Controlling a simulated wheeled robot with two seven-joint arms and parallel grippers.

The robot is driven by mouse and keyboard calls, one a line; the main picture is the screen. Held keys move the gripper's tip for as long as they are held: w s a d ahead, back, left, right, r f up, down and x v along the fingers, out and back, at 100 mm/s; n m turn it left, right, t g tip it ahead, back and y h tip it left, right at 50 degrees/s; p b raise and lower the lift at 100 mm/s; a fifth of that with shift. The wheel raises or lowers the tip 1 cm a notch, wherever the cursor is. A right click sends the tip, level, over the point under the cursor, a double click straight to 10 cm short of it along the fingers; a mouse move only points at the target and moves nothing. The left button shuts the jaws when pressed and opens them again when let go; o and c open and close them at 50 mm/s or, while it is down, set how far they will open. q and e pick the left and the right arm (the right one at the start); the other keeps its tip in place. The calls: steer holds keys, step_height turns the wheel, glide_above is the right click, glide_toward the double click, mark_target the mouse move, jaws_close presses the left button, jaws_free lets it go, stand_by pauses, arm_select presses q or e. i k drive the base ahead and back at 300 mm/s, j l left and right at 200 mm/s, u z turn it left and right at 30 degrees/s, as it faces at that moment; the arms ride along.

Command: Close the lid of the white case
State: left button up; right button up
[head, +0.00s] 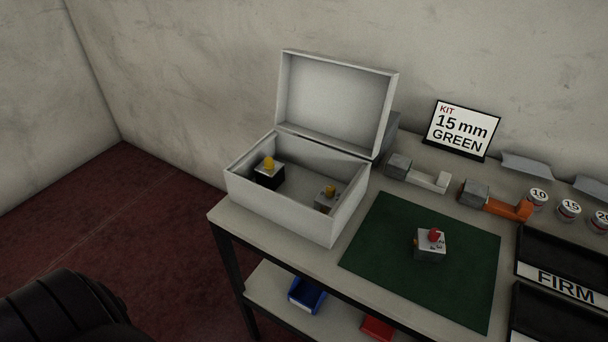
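The white case (283,211) stands at the left end of the table. Its lid (337,101) is open and stands up at the back, leaning slightly toward the wall. Inside the case is a dark block with a yellow knob (269,172) at the left. A grey block with a yellow part (327,196) is in its right part. Neither gripper is in view. A black rounded shape at the bottom left may be part of my arm, but I cannot tell.
A green mat (380,243) lies right of the case, bearing a grey block with a red knob (431,244). A sign (461,130), clamp-like tools (495,201), numbered jars (538,199) and black trays (560,262) lie further right. Blue (307,294) and red (377,328) bins sit below.

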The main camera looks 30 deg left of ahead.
mark_target(342, 104)
steer(key=k+j+z, duration=0.1)
steer(key=j, duration=0.35)
steer(key=j+z, duration=0.1)
steer(key=j, duration=0.3)
steer(key=k+j+z, duration=0.1)
steer(key=j, duration=0.3)
steer(key=k+j+z, duration=0.1)
steer(key=j, duration=0.3)
steer(key=k+j+z, duration=0.1)
steer(key=k+j, duration=0.15)
steer(key=j, duration=0.15)
steer(key=k+j+z, duration=0.1)
steer(key=j, duration=0.3)
steer(key=j+z, duration=0.25)
steer(key=j, duration=0.45)
steer(key=j+z, duration=0.25)
steer(key=j, duration=0.45)
steer(key=k+j+z, duration=0.15)
steer(key=j+z, duration=0.15)
steer(key=j, duration=0.35)
